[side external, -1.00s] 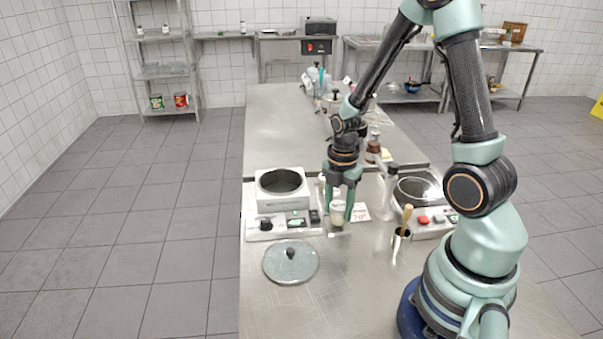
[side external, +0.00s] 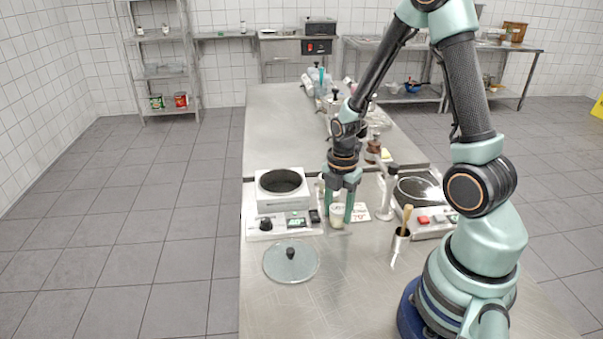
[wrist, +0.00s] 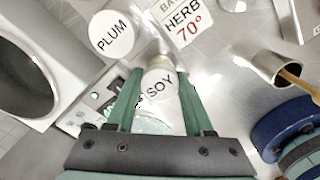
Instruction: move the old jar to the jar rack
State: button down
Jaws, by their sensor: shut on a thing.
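My gripper (side external: 337,217) is shut on a small jar (side external: 337,212) with a pale lid, upright between the two green fingers. In the wrist view the fingers (wrist: 160,72) stand on either side of its round lid (wrist: 159,85), marked SOY. Whether it touches the counter is hard to tell. A second white lid marked PLUM (wrist: 112,34) is close by, up and left in the wrist view. No jar bears a visible mark saying it is old. I cannot make out a jar rack with certainty.
A hot plate unit (side external: 281,200) stands left of my gripper, with a glass lid (side external: 291,262) in front. A metal cup with a wooden handle (side external: 401,240) and another cooker (side external: 425,215) are further right.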

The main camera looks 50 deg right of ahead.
grip_release()
jog(key=shift+r, duration=3.45)
jog(key=a+r+m+t, duration=0.2)
jog(key=a+r+m, duration=0.3)
jog(key=r+m, duration=0.3)
jog(key=s+a+r+m+t, duration=0.1)
jog(key=a+r+m+t, duration=0.2)
jog(key=a+r+m, duration=0.3)
jog(key=r+m, duration=0.1)
jog(key=m, duration=0.3)
jog(key=shift+s+r+t, duration=0.3)
jog(key=shift+r, duration=0.1)
